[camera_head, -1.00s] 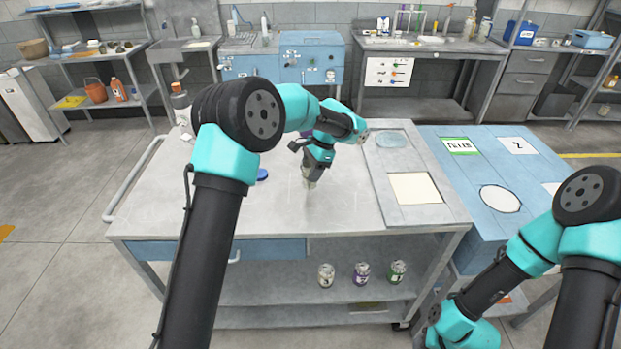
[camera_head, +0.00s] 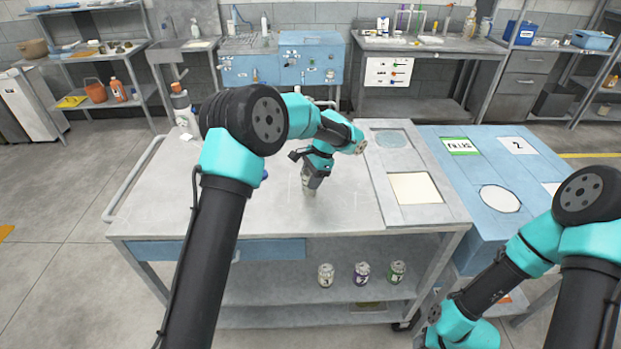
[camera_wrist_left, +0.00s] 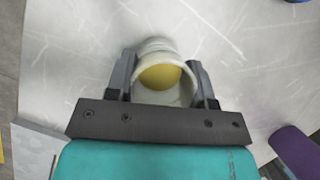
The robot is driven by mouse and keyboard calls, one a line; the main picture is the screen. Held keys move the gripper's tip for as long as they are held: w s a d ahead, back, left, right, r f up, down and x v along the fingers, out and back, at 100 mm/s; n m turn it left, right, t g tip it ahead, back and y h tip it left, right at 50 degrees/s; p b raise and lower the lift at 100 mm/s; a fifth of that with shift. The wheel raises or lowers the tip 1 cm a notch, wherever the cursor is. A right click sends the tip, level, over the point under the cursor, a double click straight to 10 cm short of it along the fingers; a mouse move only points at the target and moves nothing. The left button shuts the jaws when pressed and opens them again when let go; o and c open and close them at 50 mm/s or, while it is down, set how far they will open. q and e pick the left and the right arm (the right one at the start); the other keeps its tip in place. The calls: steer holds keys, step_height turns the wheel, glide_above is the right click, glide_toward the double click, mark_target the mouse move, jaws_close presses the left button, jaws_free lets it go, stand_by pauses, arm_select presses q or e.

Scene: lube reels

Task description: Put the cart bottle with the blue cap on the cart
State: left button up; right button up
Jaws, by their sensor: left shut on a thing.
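My left gripper (camera_head: 310,186) is low over the middle of the cart top (camera_head: 345,215). It is shut on a pale, round, open-mouthed container (camera_wrist_left: 158,50), with its fingers on either side. Yellow shows inside the container in the left wrist view. In the head view it is small and partly hidden by the gripper, and I cannot tell whether it touches the cart. A blue cap (camera_head: 265,174) lies on the cart, mostly hidden behind my left arm. It also shows at the top right of the left wrist view (camera_wrist_left: 296,1). My right gripper is out of view.
A bottle (camera_head: 182,108) stands at the cart's back left. A grey tray with a cream square (camera_head: 415,188) is on the cart's right side. Several cans, one of them green (camera_head: 397,272), stand on the lower shelf. A blue table (camera_head: 465,180) adjoins the right side.

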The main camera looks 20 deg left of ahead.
arm_select(q)
steer(key=shift+f, duration=0.1)
steer(key=o, duration=1)
steer(key=v, duration=1.2)
